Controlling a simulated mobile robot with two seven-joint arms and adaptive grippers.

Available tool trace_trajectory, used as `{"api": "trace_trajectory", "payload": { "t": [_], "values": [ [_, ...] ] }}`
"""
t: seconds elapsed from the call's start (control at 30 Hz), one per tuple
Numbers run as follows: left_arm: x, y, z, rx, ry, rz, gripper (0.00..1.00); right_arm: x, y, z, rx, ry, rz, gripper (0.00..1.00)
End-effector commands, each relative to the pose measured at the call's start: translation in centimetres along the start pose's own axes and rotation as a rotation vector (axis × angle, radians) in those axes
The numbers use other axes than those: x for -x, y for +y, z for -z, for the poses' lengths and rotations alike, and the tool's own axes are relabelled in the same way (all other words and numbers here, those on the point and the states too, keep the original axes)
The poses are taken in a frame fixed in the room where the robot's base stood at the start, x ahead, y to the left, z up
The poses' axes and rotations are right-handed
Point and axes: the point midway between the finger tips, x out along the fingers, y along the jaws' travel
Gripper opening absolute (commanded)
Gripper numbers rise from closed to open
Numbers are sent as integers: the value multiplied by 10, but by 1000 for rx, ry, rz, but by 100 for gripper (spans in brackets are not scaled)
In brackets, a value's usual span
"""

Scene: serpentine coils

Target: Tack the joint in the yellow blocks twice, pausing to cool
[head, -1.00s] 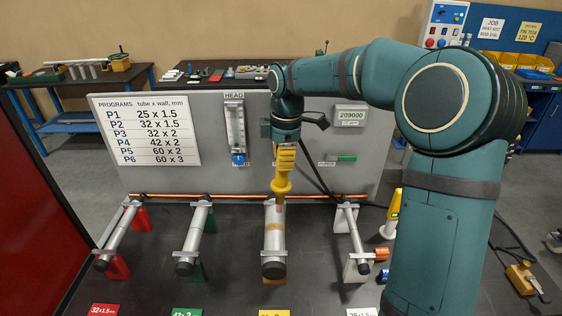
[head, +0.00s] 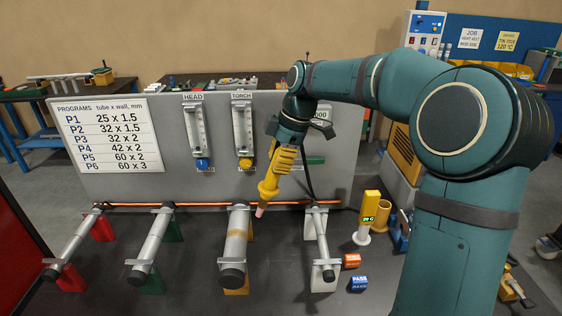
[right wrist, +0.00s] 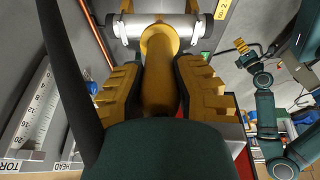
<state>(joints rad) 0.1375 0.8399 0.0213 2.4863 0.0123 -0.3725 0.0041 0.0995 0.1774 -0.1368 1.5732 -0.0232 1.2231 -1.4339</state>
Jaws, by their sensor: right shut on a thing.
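A grey tube (head: 235,243) lies in the yellow blocks (head: 237,289), third from the left in a row of clamped tubes. A tan band crosses the tube partway along; joint detail is too small to read. My right gripper (head: 284,158) is shut on a yellow torch (head: 268,187), held tilted with its pinkish tip just right of the tube's far part, apparently apart from it. In the right wrist view the torch (right wrist: 158,85) sits between the yellow-padded fingers, a tube (right wrist: 145,27) beyond it.
Neighbouring tubes sit in green blocks (head: 152,280) and pale blocks (head: 322,278). A yellow gauge (head: 370,212) with a green display stands right. Behind are HEAD (head: 197,130) and TORCH (head: 243,130) flow meters and a program chart (head: 108,135).

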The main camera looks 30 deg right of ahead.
Motion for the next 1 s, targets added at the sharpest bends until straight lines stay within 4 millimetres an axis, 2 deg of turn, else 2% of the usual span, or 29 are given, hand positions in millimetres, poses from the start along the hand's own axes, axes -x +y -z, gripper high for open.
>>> {"api": "trace_trajectory", "payload": {
  "t": [0.53,0.7,1.0],
  "values": [
    [-35,-12,-8,-3,-8,4,0,-53,2,16,2,-1,1,0],
    [-38,-13,-10,-5,-13,3,0,-60,3,19,1,-1,1,0],
    [-37,-12,-10,-5,-14,3,0,-59,3,20,0,-1,0,0]
  ]
}}
